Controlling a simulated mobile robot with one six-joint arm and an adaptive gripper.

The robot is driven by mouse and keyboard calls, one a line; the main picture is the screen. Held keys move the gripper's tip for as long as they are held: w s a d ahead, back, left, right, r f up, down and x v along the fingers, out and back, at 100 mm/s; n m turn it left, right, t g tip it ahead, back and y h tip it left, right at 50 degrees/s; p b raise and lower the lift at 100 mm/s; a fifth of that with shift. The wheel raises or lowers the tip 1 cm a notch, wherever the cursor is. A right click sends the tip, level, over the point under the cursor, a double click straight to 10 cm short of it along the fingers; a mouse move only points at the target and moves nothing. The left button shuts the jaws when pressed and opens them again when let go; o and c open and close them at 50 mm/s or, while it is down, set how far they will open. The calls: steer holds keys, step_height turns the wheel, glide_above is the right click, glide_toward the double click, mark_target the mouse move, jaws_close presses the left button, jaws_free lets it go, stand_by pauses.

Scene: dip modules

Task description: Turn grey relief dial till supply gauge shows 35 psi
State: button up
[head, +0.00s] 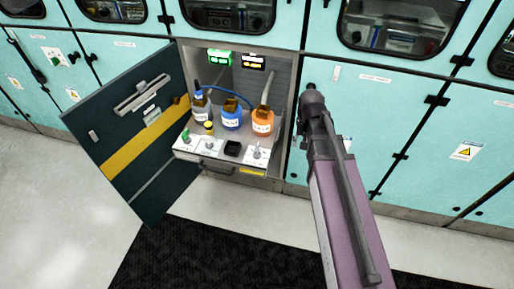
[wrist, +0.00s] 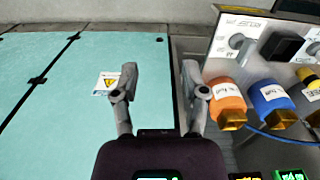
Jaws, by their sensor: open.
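A pull-out panel (head: 220,161) in the open cabinet carries small controls. A grey dial (head: 257,152) sits at its right end, and it also shows in the wrist view (wrist: 236,41). Another grey knob (head: 209,146) sits left of the black square block (head: 232,148). I cannot read which one is marked relief. My gripper (wrist: 160,82) is open and empty, apart from the panel, over the teal cabinet front in the wrist view.
A green knob (head: 185,136) and a yellow knob (head: 208,127) are at left. The dark door (head: 130,135) stands open left. The floor in front is clear.

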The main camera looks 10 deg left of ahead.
steer(key=m, duration=0.1)
glide_above(257, 147)
steer(key=shift+w+f+b, duration=0.1)
steer(key=shift+f+b, duration=0.25)
steer(key=shift+f, duration=0.05)
steer(key=shift+f, duration=0.15)
step_height(257, 147, down, 14)
steer(key=b, duration=1.3)
steer(key=shift+r+b, duration=0.25)
steer(key=shift+b, duration=0.15)
jaws_close()
